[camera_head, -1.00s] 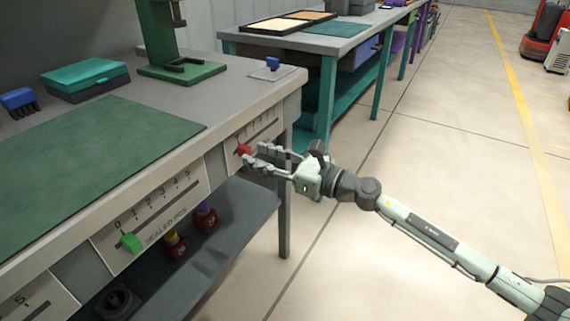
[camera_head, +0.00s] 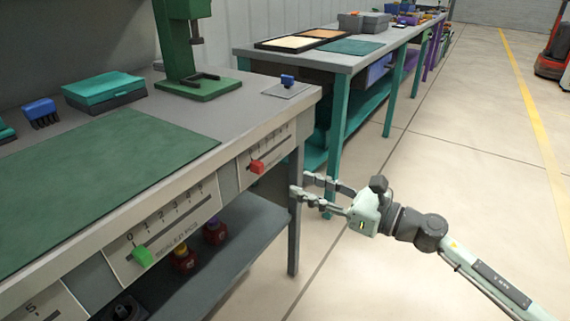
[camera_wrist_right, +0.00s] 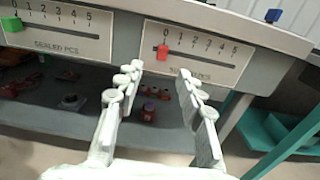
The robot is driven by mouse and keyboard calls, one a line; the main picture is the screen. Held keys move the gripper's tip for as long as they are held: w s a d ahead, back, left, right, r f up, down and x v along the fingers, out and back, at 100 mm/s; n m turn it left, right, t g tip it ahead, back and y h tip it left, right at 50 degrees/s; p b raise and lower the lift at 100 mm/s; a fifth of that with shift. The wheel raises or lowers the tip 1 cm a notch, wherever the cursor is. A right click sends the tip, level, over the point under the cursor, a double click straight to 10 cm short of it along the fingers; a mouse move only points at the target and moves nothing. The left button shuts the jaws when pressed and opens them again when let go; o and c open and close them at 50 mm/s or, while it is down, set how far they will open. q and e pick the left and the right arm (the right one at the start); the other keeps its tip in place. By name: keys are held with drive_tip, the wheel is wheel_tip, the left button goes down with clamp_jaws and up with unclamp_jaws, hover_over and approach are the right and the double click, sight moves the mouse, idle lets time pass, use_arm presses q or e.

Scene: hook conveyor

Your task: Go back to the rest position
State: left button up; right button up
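My right gripper (camera_head: 299,187) is open and empty, to the right of the bench's front corner and clear of the red slider. The right wrist view shows its two fingers (camera_wrist_right: 160,72) spread apart, with nothing between them. The red slider knob (camera_head: 257,166) sits near the left end of its scale; it also shows in the right wrist view (camera_wrist_right: 162,50). The green slider knob (camera_head: 143,256) sits near the 0 end of its "sealed pcs" scale. My left gripper is not in view.
The near workbench (camera_head: 262,112) carries a green mat (camera_head: 95,180), a teal box (camera_head: 104,88) and a green press (camera_head: 197,85). Red bottles (camera_head: 186,259) stand on its lower shelf. A teal-legged table (camera_head: 342,110) stands behind. The floor to the right is open.

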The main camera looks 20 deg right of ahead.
drive_tip(key=w+d+f+m+t+h, duration=0.15)
drive_tip(key=d+f+m+h, duration=0.3)
drive_tip(key=m, duration=0.55)
drive_tip(key=d+f+m+t+h, duration=0.25)
drive_tip(key=d+m+h, duration=0.3)
drive_tip(key=m, duration=0.45)
drive_tip(key=s+d+f+m+g+h, duration=0.2)
drive_tip(key=f+m+g, duration=0.1)
drive_tip(key=f+m, duration=0.25)
drive_tip(key=s+d+f+m+g+h, duration=0.1)
drive_tip(key=s+f+m+g+h, duration=0.15)
drive_tip(key=f+m, duration=0.35)
drive_tip(key=s+a+f+m+g+y, duration=0.1)
drive_tip(key=s+a+f+m+g, duration=0.3)
drive_tip(key=s+f, duration=0.5)
drive_tip(key=s+a+f+m+g+y, duration=0.1)
drive_tip(key=s+a+f+m+g, duration=0.3)
drive_tip(key=s+f, duration=0.6)
drive_tip(key=shift+s+a+m+g, duration=0.15)
drive_tip(key=shift+s+m+g, duration=0.35)
drive_tip(key=shift+m+g, duration=0.55)
drive_tip(key=shift+w, duration=0.1)
